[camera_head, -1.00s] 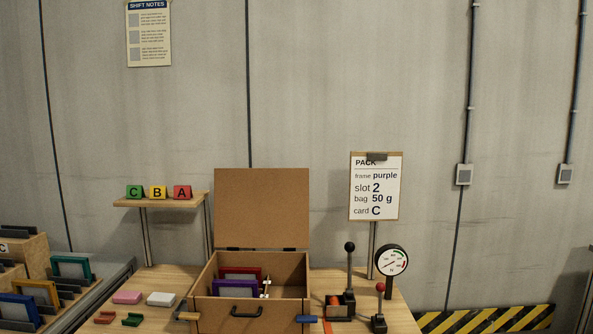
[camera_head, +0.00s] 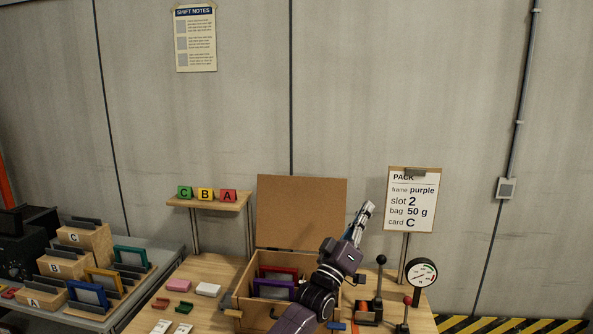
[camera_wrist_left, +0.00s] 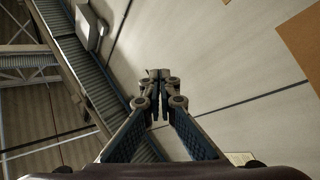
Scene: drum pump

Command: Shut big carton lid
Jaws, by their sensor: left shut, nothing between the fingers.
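The big carton (camera_head: 262,316) stands on the wooden table with its brown lid (camera_head: 301,212) open, upright at the back edge. A red frame and a purple frame (camera_head: 272,289) stand inside it; my arm hides the carton's right part. My left gripper (camera_head: 369,206) is raised above the carton's right side, just right of the lid in the picture, pointing up and empty. In the left wrist view its fingers (camera_wrist_left: 157,76) are together with nothing between them. A brown panel, perhaps the lid, shows at that view's right edge (camera_wrist_left: 302,42). My right gripper is not in view.
A pack sign (camera_head: 411,200) on a post, levers (camera_head: 379,276) and a gauge (camera_head: 422,275) stand right of the carton. A small shelf (camera_head: 209,201) with cards C, B and A is at the left. Small blocks lie on the table's left part.

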